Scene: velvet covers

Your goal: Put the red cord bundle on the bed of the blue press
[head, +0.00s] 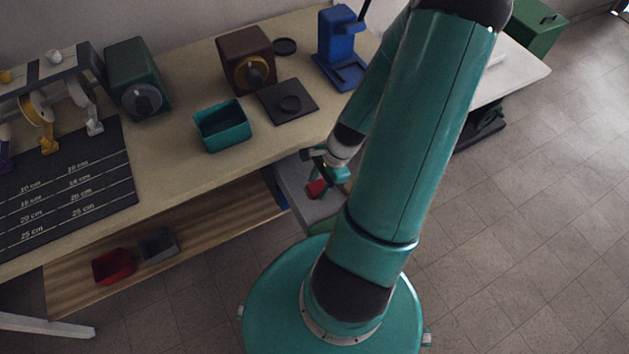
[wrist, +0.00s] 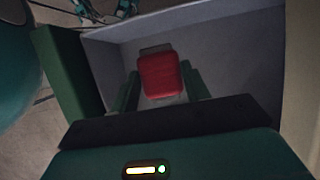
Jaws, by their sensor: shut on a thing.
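The red cord bundle (wrist: 160,75) is a rounded red block between the two green fingers of my gripper (wrist: 160,88) in the wrist view. The fingers are shut on its sides. In the head view the red bundle (head: 316,188) shows small at my gripper (head: 326,178), in front of the table edge and below the tabletop. Part of the gripper is hidden behind my arm. The blue press (head: 338,38) stands upright at the back right of the table, with a flat blue bed (head: 348,74) at its base and a dark lever at its top. Its bed looks bare.
A teal bin (head: 222,126), a dark plate (head: 287,102) and a brown machine (head: 247,58) stand on the table (head: 185,160). The table edge lies between my gripper and the press.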

